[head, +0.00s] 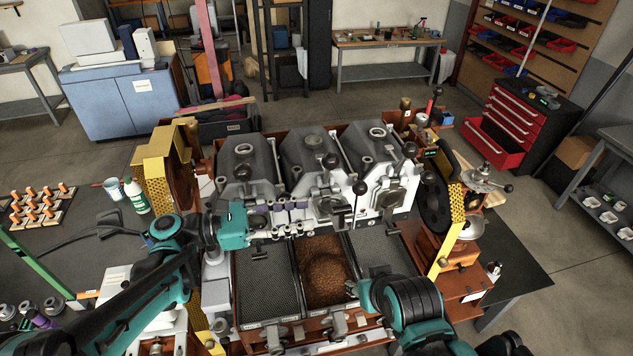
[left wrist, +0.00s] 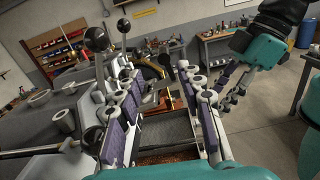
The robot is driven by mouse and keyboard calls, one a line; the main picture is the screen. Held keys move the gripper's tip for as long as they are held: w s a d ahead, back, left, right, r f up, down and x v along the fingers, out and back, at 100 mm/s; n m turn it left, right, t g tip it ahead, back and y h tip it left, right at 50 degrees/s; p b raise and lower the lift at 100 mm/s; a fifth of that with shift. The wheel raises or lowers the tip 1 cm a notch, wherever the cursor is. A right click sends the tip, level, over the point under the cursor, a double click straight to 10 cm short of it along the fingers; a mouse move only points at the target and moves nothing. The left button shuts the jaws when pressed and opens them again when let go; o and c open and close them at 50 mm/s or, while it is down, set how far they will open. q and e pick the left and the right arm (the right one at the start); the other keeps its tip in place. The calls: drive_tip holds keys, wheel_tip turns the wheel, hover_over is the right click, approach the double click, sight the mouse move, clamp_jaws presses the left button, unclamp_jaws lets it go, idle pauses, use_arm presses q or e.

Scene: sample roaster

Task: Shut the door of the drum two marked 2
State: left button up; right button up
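The middle drum (head: 315,158) of the three grey roaster drums is taken as drum two; I cannot read a 2 on it. Its front fittings (head: 331,190) show above the cooling tray, but I cannot tell how far its door stands open. My left gripper (head: 308,215) is in front of the left and middle drums, its fingers pointing right. In the left wrist view its two purple-padded fingers (left wrist: 160,115) are wide apart with nothing between them. My right gripper shows in the left wrist view (left wrist: 225,88); its finger gap is unclear. In the head view its arm is low, right of the beans.
Brown beans (head: 325,272) lie in the middle cooling tray, between two dark mesh trays (head: 268,292). Yellow perforated guards (head: 155,175) flank the roaster. Black ball knobs (head: 360,187) stick out near the drum fronts. A red tool cabinet (head: 508,120) stands back right.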

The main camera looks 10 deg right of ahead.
sight(337, 208)
use_arm(q)
drive_tip(key=d, duration=0.7)
drive_tip(key=shift+d+p, duration=0.3)
drive_tip(key=shift+p, duration=0.05)
drive_tip(key=shift+s+d+r, duration=0.1)
drive_tip(key=shift+s+d, duration=0.1)
drive_tip(key=shift+d, duration=0.15)
drive_tip(key=shift+a, duration=0.1)
clamp_jaws()
